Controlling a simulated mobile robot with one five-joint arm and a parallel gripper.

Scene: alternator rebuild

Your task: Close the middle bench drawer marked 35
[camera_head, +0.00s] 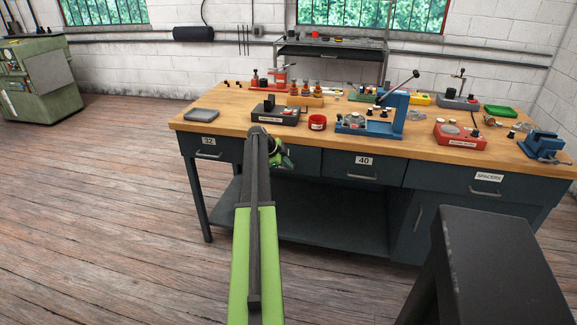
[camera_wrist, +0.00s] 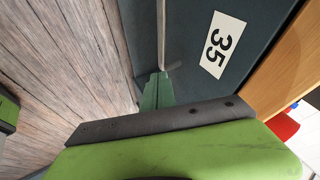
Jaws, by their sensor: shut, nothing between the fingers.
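The drawer marked 35 shows its dark grey-blue front in the wrist view (camera_wrist: 188,62), with a white label (camera_wrist: 215,45) and a pale bar handle (camera_wrist: 163,40). In the head view a part of its front (camera_head: 307,162) shows to the right of my arm; its label is hidden there. How far it stands out from the bench cannot be told. My gripper, with green fingers (camera_wrist: 157,88), is shut and empty at the drawer front, its tips close to the near end of the handle. Whether they touch cannot be told. In the head view my gripper (camera_head: 281,160) is partly hidden by my arm.
The drawer marked 32 (camera_head: 222,150) is to the left and the one marked 40 (camera_head: 362,172) to the right. The wooden bench top (camera_head: 225,118) carries fixtures, a red bowl (camera_head: 317,122) and a blue press (camera_head: 390,115). The floor (camera_head: 100,200) at left is clear.

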